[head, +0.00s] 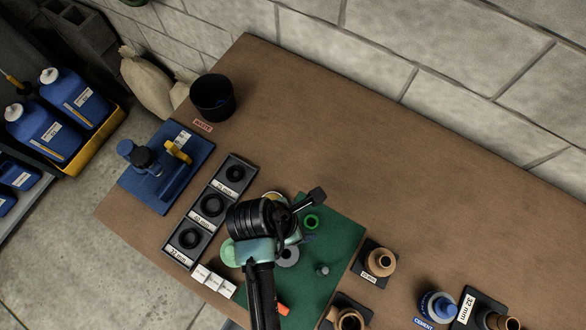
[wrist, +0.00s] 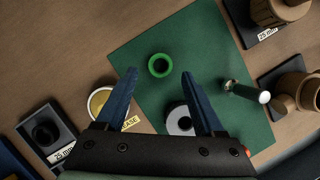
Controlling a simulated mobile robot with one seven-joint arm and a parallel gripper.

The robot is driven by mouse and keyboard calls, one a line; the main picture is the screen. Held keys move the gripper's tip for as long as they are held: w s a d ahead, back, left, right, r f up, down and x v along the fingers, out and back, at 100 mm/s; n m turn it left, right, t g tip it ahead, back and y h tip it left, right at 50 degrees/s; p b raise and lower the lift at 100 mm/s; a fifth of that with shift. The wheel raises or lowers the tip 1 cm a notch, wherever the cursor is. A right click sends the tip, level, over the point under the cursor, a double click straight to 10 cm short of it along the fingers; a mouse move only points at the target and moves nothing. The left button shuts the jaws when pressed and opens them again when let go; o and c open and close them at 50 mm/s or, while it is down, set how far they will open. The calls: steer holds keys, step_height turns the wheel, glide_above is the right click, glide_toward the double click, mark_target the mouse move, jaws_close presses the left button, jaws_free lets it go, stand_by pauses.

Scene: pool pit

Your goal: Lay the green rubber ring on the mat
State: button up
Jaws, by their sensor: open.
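The green rubber ring (head: 311,221) lies flat on the dark green mat (head: 340,240), near the mat's far part. In the wrist view the ring (wrist: 160,65) shows against the bare mat (wrist: 205,50), framed between the two blue fingertips. My gripper (wrist: 159,73) is open, with nothing between its fingers; whether the tips are level with the ring or above it I cannot tell. In the head view my arm and gripper (head: 308,201) hang over the mat and hide part of it.
A grey disc (wrist: 180,120), a yellow-rimmed tin labelled grease (wrist: 99,101) and a small metal-ended part (wrist: 245,91) surround the gripper. A black tray (head: 193,257) of rings lies left, a black waste bin (head: 212,96) behind, fittings (head: 380,262) right. The table's far right is clear.

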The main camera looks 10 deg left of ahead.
steer(key=v, duration=1)
steer(key=w+a+r+m+t+y, duration=0.3)
steer(key=w+r+m+t, duration=0.35)
steer(key=w+r, duration=0.8)
steer(key=w+r+m+t+y, duration=0.1)
steer(key=w+r+m+t, duration=0.5)
steer(key=r, duration=0.8)
steer(key=w+d+r+m+t, duration=0.1)
steer(key=d+r+m+t, duration=0.15)
steer(key=r, duration=0.55)
steer(key=d+r+m+t, duration=0.1)
steer(key=r+m+t, duration=0.2)
steer(key=r, duration=0.6)
steer(key=s+d+r+m+t, duration=0.2)
steer(key=s+r+m+t, duration=0.1)
steer(key=r, duration=0.5)
steer(key=s+d+r+m+t, duration=0.2)
steer(key=s+r+m+t, duration=0.1)
steer(key=r, duration=0.6)
steer(key=s+m, duration=0.1)
steer(key=s, duration=0.1)
steer(key=shift+s+d+r+t, duration=0.2)
steer(key=shift+s+t, duration=0.1)
steer(key=shift+s, duration=0.1)
